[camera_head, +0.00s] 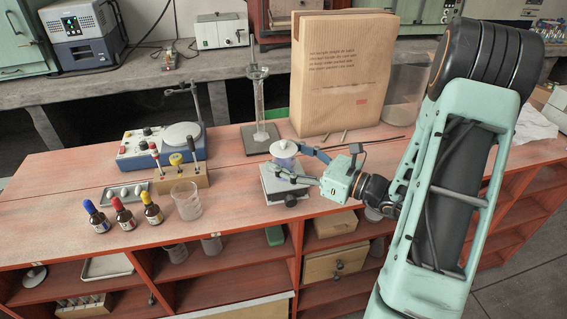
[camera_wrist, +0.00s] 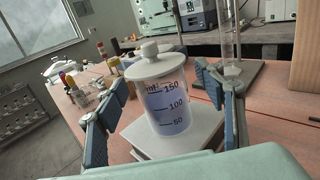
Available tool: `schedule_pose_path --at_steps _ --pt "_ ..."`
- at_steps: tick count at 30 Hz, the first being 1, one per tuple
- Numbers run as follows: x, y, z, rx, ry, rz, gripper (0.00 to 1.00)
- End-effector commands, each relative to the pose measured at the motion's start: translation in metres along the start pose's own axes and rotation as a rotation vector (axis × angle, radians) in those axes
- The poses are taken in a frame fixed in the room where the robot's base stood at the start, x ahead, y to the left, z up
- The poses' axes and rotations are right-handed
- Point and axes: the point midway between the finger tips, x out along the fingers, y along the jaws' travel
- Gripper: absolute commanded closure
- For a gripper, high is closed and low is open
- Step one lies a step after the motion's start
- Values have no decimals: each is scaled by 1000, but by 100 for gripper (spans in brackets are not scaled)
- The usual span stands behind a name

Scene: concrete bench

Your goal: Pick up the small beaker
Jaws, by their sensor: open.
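The small beaker (camera_head: 285,161) stands upright on a low grey device with a light flat top (camera_head: 290,181) near the bench's front edge. In the wrist view the beaker (camera_wrist: 168,108) is clear, with dark volume marks, bluish contents and a white knobbed lid (camera_wrist: 151,62). My gripper (camera_head: 290,161) reaches in from the right with its jaws open, one finger on each side of the beaker. In the wrist view, gaps show between the beaker and both blue-padded fingers. The lower finger hides part of the beaker in the head view.
A larger empty glass beaker (camera_head: 187,201), dropper bottles (camera_head: 123,214) and a wooden tool rack (camera_head: 182,180) stand to the left. A glass cylinder on a stand (camera_head: 259,105) and a big paper bag (camera_head: 340,75) stand behind.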

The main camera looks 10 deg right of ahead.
Motion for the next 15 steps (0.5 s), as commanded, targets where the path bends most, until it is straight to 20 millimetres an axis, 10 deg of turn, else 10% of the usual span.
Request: schedule_pose_path --at_steps 10,15 --pt "9 0 0 0 0 -1 38" --pt "9 0 0 1 0 0 57"
